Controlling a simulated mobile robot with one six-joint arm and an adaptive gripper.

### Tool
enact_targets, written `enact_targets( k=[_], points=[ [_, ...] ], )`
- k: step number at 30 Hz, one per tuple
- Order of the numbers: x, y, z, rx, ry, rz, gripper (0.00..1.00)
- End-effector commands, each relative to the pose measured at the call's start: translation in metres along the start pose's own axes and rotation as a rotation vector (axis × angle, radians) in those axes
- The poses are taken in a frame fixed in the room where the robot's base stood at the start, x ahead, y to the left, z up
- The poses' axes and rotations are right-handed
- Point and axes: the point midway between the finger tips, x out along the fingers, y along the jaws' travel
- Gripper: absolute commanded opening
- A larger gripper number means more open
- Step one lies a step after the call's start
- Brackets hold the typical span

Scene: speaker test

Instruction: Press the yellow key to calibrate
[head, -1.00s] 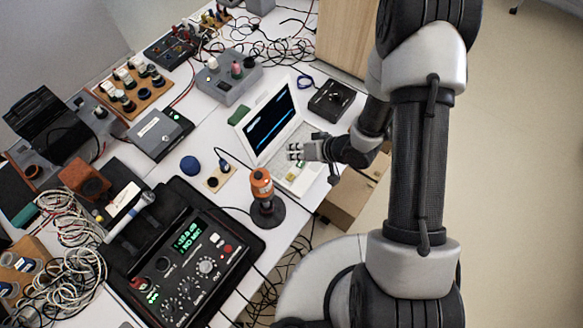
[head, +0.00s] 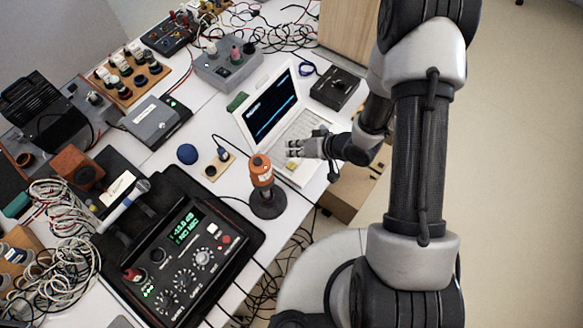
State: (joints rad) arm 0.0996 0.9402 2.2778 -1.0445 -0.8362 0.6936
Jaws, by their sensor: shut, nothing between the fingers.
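A white laptop-like unit (head: 271,148) stands open near the table's right edge. Its dark screen (head: 270,107) shows a blue trace and some small pale text. A small yellow key (head: 291,166) shows on its keyboard, just below my fingers in the picture. My gripper (head: 290,148) is shut and empty, reaching in from the right over the keyboard. Its fingertips lie close to the yellow key; I cannot tell whether they touch any key. My gripper hides part of the keyboard.
An orange-and-black tool (head: 265,185) stands upright on a dark base just left of the laptop. A black box (head: 335,88) lies behind my wrist. A black console with knobs (head: 185,255) fills the front. Cables and a cardboard box (head: 352,200) lie beyond the table edge.

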Motion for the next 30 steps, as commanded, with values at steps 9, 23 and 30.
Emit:
enact_targets(
  k=[9, 23, 30],
  points=[
    [0.031, 0.022, 0.022, -0.001, 0.001, 0.000, 0.00],
    [0.033, 0.024, 0.023, 0.000, 0.001, 0.000, 0.00],
    [0.033, 0.024, 0.024, 0.000, 0.000, 0.000, 0.00]
  ],
)
